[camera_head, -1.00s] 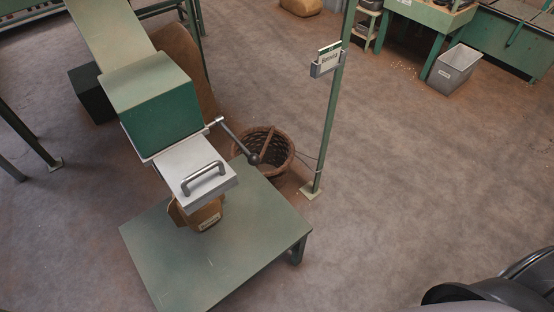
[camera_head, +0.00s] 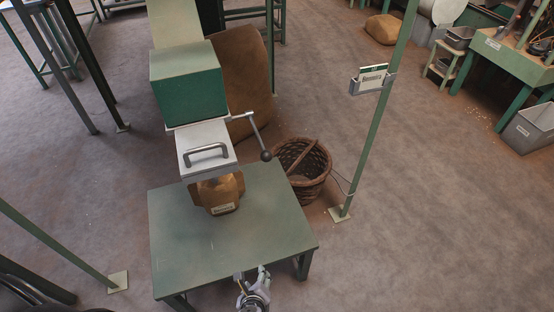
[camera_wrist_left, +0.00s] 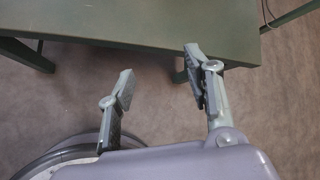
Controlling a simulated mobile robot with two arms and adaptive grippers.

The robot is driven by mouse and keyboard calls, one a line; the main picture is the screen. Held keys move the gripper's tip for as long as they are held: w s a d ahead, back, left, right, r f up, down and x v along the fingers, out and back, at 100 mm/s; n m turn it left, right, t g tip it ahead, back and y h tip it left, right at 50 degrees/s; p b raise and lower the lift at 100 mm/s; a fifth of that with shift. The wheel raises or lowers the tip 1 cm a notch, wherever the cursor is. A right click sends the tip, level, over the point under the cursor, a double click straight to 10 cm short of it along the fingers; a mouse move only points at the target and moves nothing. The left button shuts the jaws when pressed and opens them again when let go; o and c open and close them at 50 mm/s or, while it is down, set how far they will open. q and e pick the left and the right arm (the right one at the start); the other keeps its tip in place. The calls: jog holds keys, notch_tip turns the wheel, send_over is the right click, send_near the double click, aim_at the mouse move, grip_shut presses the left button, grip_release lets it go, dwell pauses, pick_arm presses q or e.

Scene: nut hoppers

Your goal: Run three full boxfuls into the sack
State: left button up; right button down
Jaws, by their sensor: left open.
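A green hopper box (camera_head: 188,85) stands behind a small green table (camera_head: 235,245). A pale metal box with a handle (camera_head: 205,150) juts out below it over the table. A lever with a dark ball knob (camera_head: 265,155) sticks out at its right. A brown sack (camera_head: 220,192) with a small label is on the table under the metal box, its mouth hidden. My left gripper (camera_head: 252,278) is at the table's front edge, apart from the sack. In the left wrist view its fingers (camera_wrist_left: 160,85) are spread and empty near the table edge. My right gripper is not in view.
A wicker basket (camera_head: 302,170) is on the floor right of the table. A green post (camera_head: 375,125) with a card holder (camera_head: 371,80) stands beyond it. A grey bin (camera_head: 530,127) and a workbench (camera_head: 515,55) are far right.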

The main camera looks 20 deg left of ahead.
pick_arm(q)
jog(key=w+d+r+m+t+y, duration=0.1)
jog(key=w+d+r+m+t, duration=0.15)
jog(key=r, duration=0.55)
jog(key=w+d+r+m+t, duration=0.1)
jog(key=w+r+m+t, duration=0.2)
jog(key=r, duration=0.5)
jog(key=m+t+y+b, duration=0.1)
jog(key=m+t+y, duration=0.2)
send_near(267, 161)
jog(key=x, duration=1.2)
jog(key=shift+f+p, duration=0.1)
jog(key=shift+p, duration=0.3)
jog(key=shift+c, duration=0.4)
grip_shut()
